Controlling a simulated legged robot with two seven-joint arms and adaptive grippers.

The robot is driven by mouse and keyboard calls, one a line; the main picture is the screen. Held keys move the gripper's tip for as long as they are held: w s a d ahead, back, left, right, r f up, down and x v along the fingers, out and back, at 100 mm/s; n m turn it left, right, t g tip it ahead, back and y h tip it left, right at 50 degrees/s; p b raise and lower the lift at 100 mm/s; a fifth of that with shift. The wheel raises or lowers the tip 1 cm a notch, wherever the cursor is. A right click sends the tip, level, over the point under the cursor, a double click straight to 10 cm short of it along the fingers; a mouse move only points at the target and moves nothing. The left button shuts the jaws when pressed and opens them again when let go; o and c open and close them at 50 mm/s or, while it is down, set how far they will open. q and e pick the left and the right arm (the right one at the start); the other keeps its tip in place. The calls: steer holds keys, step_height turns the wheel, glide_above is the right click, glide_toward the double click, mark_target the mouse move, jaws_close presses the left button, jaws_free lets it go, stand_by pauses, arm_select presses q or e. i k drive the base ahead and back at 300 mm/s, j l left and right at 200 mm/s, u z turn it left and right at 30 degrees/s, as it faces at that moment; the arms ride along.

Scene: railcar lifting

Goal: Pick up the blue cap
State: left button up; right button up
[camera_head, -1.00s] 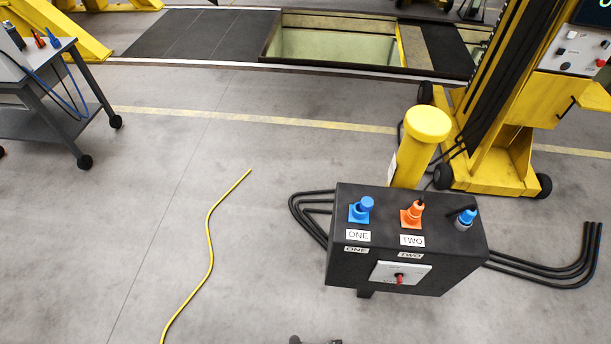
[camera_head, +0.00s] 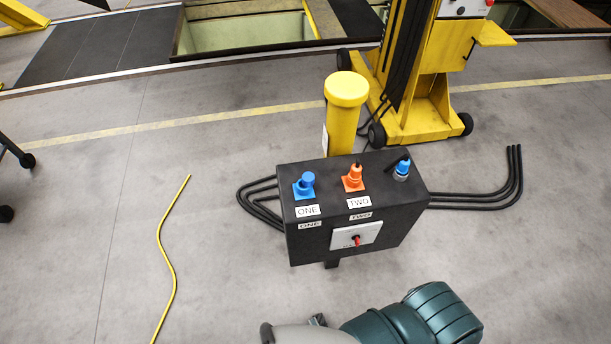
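A black box stand (camera_head: 357,206) stands at the centre in the head view. On its top left, by the label ONE, is a blue socket with a round blue cap-like top (camera_head: 306,180). I cannot tell for sure which blue piece is the cap. Part of my arm, green and grey, shows at the bottom edge, below and apart from the box. No gripper fingers can be made out.
An orange connector (camera_head: 353,178) sits by the label TWO, and a red switch (camera_head: 357,240) is on the box's front. A yellow post (camera_head: 345,110) and a yellow lifting column (camera_head: 420,90) stand behind. Black hoses (camera_head: 480,200) and a yellow cable (camera_head: 165,260) lie on the floor.

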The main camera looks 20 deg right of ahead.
mark_target(307, 178)
steer(key=z, duration=0.3)
steer(key=i+j+z, duration=0.15)
steer(key=j+z, duration=0.3)
steer(key=i+j+z, duration=0.15)
steer(key=z, duration=0.25)
steer(key=j+z, duration=0.45)
